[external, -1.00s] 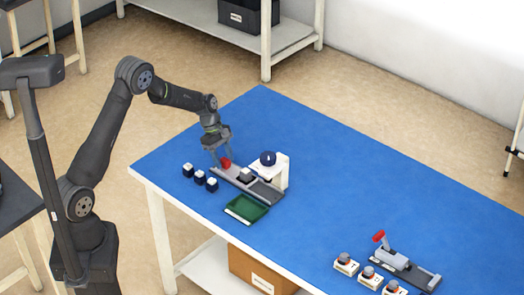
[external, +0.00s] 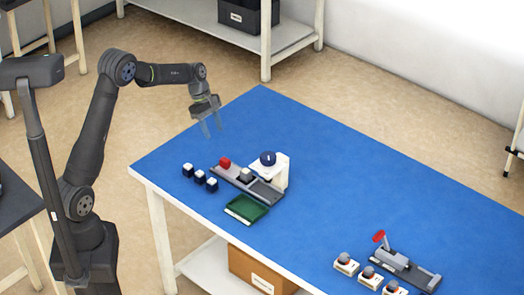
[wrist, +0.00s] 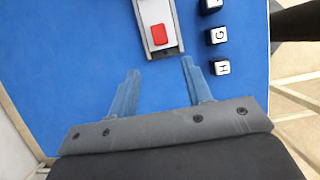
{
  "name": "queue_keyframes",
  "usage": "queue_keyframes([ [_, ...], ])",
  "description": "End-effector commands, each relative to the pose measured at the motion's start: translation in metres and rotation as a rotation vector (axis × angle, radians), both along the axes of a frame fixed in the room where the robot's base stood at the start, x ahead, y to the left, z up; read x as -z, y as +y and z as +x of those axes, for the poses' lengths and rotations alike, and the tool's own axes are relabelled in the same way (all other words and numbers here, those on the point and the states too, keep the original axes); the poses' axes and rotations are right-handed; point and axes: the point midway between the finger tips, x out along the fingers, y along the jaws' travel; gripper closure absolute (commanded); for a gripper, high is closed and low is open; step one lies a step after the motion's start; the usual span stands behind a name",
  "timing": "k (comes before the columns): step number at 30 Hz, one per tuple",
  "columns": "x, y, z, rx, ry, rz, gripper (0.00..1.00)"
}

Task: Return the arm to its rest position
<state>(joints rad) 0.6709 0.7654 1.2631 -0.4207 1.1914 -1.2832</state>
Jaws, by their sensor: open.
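My gripper (external: 212,129) is open and empty, in the air above the far left part of the blue table.
A white stand with a dark blue round top (external: 268,158) rises by the fixture. A second fixture with a red handle (external: 379,237) stands at the front right. The table's middle (external: 340,180) is clear.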

Motion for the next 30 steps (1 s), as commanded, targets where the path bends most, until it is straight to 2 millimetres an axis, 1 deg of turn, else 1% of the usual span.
queue_keyframes([
  [1, -0.010, 0.003, 0.003, -0.001, -0.002, -0.002, 0.55],
  [8, -0.052, 0.016, 0.016, -0.002, -0.002, -0.002, 0.55],
  [9, -0.049, 0.015, 0.014, 0.000, 0.002, 0.002, 0.55],
  [12, -0.027, 0.009, 0.007, 0.001, 0.004, 0.003, 0.55],
  [30, 0.085, -0.025, -0.026, 0.002, 0.004, 0.003, 0.55],
])
